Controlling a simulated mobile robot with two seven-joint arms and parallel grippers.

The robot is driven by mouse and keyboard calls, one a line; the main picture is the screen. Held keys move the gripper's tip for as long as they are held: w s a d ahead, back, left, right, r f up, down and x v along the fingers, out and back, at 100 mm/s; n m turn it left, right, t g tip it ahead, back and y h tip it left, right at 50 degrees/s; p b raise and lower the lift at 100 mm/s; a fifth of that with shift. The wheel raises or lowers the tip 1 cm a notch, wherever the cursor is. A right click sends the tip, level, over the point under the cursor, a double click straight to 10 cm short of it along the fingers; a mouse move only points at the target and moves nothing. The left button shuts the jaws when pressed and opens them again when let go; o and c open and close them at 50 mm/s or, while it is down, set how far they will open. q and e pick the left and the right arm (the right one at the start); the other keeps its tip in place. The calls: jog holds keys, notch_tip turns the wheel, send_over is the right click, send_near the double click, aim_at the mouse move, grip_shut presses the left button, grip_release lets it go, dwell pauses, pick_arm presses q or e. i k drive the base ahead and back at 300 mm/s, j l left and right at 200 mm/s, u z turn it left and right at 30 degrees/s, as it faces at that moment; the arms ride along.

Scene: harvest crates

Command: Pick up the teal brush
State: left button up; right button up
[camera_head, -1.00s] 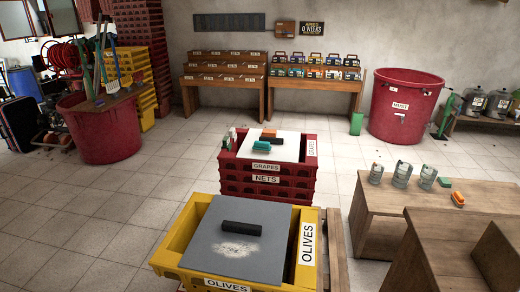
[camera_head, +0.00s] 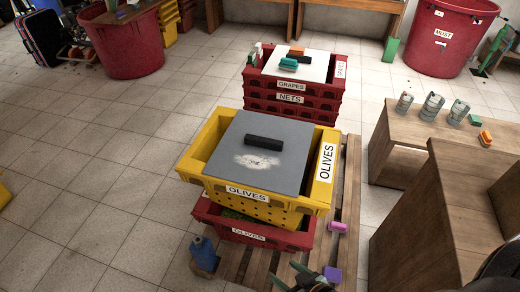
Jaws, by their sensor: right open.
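A teal brush (camera_head: 288,63) lies on the white lid (camera_head: 313,67) of the red grapes crate stack, beside a black bar and an orange brush (camera_head: 296,51). A small green block (camera_head: 475,120) lies on the wooden table at the right; I cannot tell whether it is a brush. My right gripper (camera_head: 309,275) is at the bottom edge, partly cut off. It is open, low in the picture near the pallet and far from the teal brush. My left gripper is not in view.
A yellow olives crate (camera_head: 218,194) with a grey lid stands on a red crate (camera_head: 212,221) on the wooden pallet (camera_head: 349,190). A blue object (camera_head: 203,254), a pink one (camera_head: 338,226) and a purple one (camera_head: 332,273) are nearby.

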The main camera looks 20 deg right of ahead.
aim_at(288, 64)
jog(key=i+j+u, duration=0.1)
jog(key=j, duration=0.25)
jog(key=i+j+u, duration=0.15)
jog(key=j, duration=0.2)
jog(key=i+j+u, duration=0.1)
jog(key=j, duration=0.2)
jog(key=i+j+u, duration=0.8)
jog(key=i+j+z, duration=0.1)
jog(key=i+z, duration=0.15)
jog(key=i, duration=0.15)
jog(key=i+j+z, duration=0.15)
jog(key=i+z, duration=0.15)
jog(key=i+j+z, duration=0.25)
jog(key=i, duration=0.25)
jog(key=i+l+z, duration=0.1)
jog(key=i+z, duration=0.5)
jog(key=z, duration=0.2)
jog(key=i+z, duration=0.8)
jog(key=i, duration=0.8)
jog(key=i+z, duration=0.35)
jog(key=i+j+z, duration=0.1)
jog(key=i+z, duration=0.2)
jog(key=i+j+z, duration=0.15)
jog(key=i+z, duration=0.2)
